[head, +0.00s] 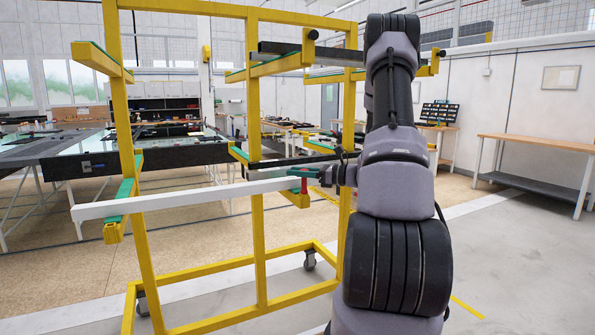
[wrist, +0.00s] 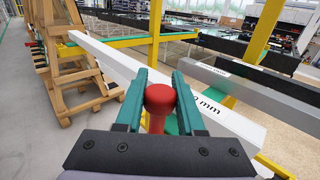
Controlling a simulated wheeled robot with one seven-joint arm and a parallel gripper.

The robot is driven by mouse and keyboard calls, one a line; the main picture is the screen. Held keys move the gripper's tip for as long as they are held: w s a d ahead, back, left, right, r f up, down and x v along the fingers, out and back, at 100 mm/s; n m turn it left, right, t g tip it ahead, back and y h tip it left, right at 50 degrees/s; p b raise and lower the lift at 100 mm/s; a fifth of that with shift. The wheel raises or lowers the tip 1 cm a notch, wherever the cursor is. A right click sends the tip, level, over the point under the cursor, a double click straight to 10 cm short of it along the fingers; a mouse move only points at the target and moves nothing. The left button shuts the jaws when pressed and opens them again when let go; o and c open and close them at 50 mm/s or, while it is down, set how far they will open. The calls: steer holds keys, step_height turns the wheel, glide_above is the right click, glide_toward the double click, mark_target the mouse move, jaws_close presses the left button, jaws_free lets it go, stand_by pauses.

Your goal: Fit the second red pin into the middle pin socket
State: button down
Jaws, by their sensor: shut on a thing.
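My gripper (head: 308,173) is shut on a red pin (wrist: 159,98), with the pin's round head between the two teal fingers in the wrist view. In the head view the red pin (head: 304,186) is upright at the near end of a yellow rack arm (head: 298,201). Its lower end is hidden in the wrist view. I cannot see the middle socket or tell whether the pin is in it. A white bar (head: 190,198) lies across the lower rack arms, close beside the pin. It also shows in the wrist view (wrist: 112,62), passing behind the fingers.
The yellow rack (head: 257,140) stands on castors in front of me. A dark bar (head: 300,50) lies on its upper arms. A grey labelled bar (wrist: 245,90) lies beyond the white one. A wooden bench (head: 535,143) stands at right, with clear floor before it.

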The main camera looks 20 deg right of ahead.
steer(key=shift+c, duration=2.2)
jaws_free()
steer(key=v, duration=1)
steer(key=shift+s+d, duration=0.3)
steer(key=s+a+r+n+g+h, duration=0.1)
steer(key=s+a+r+n+g, duration=0.4)
steer(key=a, duration=0.4)
steer(key=s+a+r+n+g+h, duration=0.1)
steer(key=s+a+r+n+g, duration=0.1)
steer(key=s+a+n+g, duration=0.5)
steer(key=s+a+r+n+t+h, duration=0.6)
steer(key=s+r+n+t+h, duration=0.1)
steer(key=s+r+n+h, duration=0.1)
steer(key=s+n+h, duration=0.1)
steer(key=n, duration=0.1)
steer(key=shift+r+n, duration=0.15)
steer(key=shift+n, duration=0.15)
